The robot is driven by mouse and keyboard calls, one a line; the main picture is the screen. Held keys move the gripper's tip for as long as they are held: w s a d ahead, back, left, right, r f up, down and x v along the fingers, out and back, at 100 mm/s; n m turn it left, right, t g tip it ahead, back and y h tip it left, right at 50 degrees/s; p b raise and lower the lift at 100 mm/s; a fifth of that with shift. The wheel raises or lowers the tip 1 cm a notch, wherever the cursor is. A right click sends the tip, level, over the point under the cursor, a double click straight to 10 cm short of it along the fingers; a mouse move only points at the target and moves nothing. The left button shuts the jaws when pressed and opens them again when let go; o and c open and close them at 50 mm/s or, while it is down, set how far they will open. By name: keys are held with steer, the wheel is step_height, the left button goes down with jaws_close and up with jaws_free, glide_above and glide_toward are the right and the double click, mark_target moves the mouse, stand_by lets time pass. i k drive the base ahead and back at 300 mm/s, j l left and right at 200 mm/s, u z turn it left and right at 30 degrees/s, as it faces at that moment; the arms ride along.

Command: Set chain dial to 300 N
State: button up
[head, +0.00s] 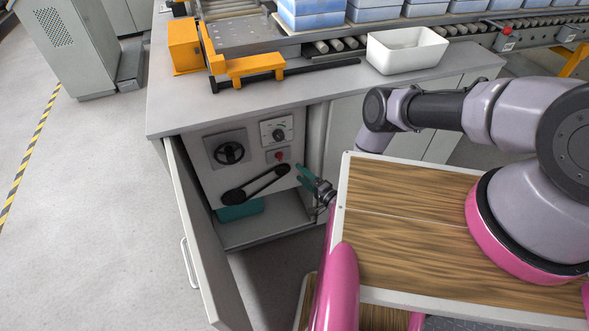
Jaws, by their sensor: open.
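A small dial (279,134) with a black knob on a pale scale plate sits at the upper right of the grey control panel inside the open cabinet. Its markings and setting are too small to read. My gripper (301,174), with teal fingers, is open at the right side of the panel. It is below and to the right of the dial, apart from it, and empty.
A black handwheel (229,152) is left of the dial, a red button (279,156) just below it, and a black lever (254,186) lower. The open cabinet door (196,235) bounds the left side. A teal box (240,210) lies below; a white bin (406,50) stands on the counter.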

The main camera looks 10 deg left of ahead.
mark_target(278, 135)
steer(key=k+l, duration=0.2)
steer(key=l, duration=0.2)
steer(key=k+l, duration=0.2)
steer(key=l, duration=0.2)
steer(key=k+l, duration=0.2)
steer(key=l, duration=0.2)
